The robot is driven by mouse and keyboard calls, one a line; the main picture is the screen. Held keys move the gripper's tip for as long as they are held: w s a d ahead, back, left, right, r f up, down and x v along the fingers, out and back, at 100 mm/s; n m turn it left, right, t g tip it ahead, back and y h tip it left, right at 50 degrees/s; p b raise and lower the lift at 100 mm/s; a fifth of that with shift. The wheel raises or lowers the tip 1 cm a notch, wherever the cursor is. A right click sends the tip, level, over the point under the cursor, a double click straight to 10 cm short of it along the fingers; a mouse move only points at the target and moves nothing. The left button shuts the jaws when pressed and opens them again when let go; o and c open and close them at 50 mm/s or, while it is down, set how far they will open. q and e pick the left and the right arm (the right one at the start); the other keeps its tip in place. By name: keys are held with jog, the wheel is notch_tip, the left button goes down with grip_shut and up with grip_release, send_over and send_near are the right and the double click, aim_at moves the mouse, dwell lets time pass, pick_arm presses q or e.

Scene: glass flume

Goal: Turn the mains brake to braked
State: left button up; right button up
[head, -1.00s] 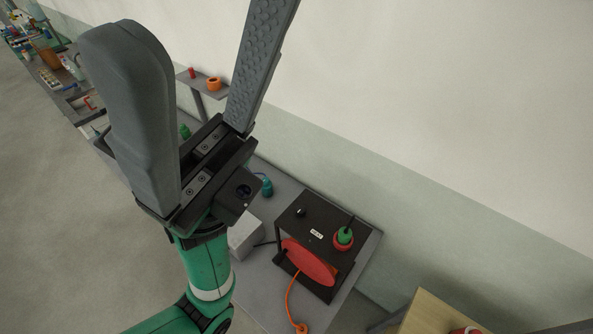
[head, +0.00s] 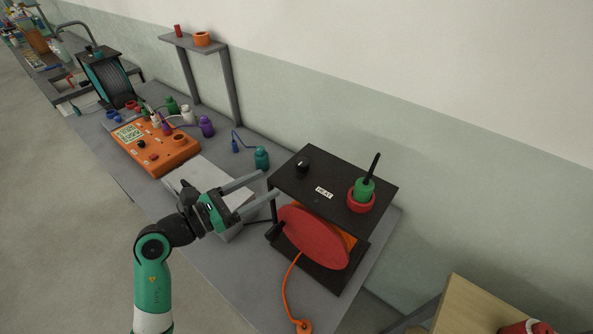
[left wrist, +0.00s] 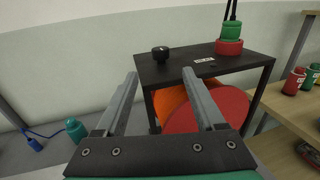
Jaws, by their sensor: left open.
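A black stand (head: 345,192) holds a red cable reel (head: 312,238) with orange cable under its top plate. A small black knob (head: 303,164) sits on the plate's left part; it also shows in the left wrist view (left wrist: 160,53). A white label (head: 324,192) lies near it, its lettering too small to read surely. I cannot tell the knob's setting. My left gripper (head: 270,183) is open and empty at the stand's left side. In the left wrist view the knob appears beyond and between the fingertips, apart from them. My right gripper is not in view.
A green and red plug piece (head: 363,195) stands on the plate's right end. A teal connector (head: 262,158), a pale box (head: 205,185) and an orange panel (head: 155,146) are on the grey bench. A shelf (head: 195,42) stands behind. A wooden table (head: 470,305) is at right.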

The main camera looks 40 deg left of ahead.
aim_at(297, 167)
pick_arm(q)
jog(key=w, duration=0.3)
jog(key=w+d+b, duration=0.1)
jog(key=w, duration=0.2)
jog(key=w+d, duration=0.1)
jog(key=w, duration=0.3)
jog(key=shift+b, duration=0.35)
jog(key=shift+c, duration=0.3)
grip_shut()
